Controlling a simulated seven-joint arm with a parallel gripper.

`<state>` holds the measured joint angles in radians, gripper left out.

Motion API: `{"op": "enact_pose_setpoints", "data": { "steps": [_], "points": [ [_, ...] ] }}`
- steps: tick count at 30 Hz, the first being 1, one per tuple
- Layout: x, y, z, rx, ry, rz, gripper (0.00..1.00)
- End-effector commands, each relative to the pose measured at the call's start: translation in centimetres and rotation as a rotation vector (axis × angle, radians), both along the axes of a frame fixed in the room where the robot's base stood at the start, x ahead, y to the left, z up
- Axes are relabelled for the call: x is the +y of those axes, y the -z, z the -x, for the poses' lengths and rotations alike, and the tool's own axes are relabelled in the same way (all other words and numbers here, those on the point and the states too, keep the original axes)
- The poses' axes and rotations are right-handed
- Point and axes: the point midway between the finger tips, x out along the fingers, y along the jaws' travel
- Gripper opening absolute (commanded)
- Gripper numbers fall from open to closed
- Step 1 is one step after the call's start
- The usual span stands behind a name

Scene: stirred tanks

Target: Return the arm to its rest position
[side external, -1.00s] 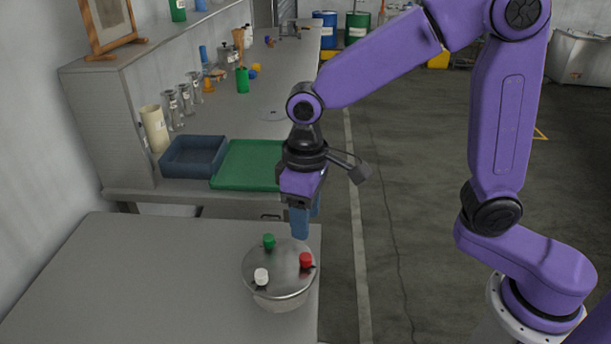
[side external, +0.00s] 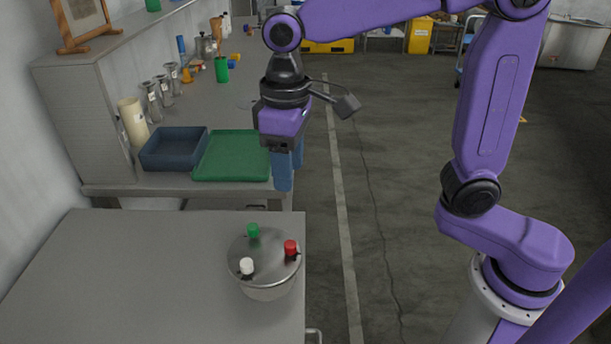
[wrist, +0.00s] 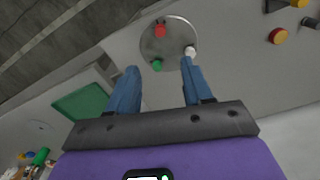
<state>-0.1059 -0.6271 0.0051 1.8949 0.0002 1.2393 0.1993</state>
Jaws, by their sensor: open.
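My gripper (side external: 288,167) hangs above and behind the round metal tank (side external: 265,291) in the side view. Its blue fingers point down, spread apart with nothing between them, clear of the tank lid. The wrist view also shows my gripper (wrist: 158,88) open and empty. The tank stands on the near grey table (side external: 130,280), close to its right edge. Its lid carries a green knob (side external: 253,230), a red knob (side external: 290,247) and a white knob (side external: 247,266). The tank lid also shows in the wrist view (wrist: 172,40), beyond the fingertips.
A green tray (side external: 232,157) and a dark blue bin (side external: 173,149) sit on the back bench, left of my gripper. Metal cylinders, a beige cylinder (side external: 133,122) and a green cup (side external: 221,69) stand farther left and back. The floor right of the tables is open.

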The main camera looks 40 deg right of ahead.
Motion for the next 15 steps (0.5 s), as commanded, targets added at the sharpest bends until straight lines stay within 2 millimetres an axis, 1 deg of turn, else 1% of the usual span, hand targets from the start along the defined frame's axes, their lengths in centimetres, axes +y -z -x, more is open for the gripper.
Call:
{"op": "enact_pose_setpoints", "data": {
  "steps": [5, 15],
  "points": [
    [-1.7, 0.8, 1.7, -0.001, -0.065, -0.002, 0.50],
    [-6.6, 3.3, 7.2, -0.008, -0.248, -0.009, 0.50]
  ]
}}
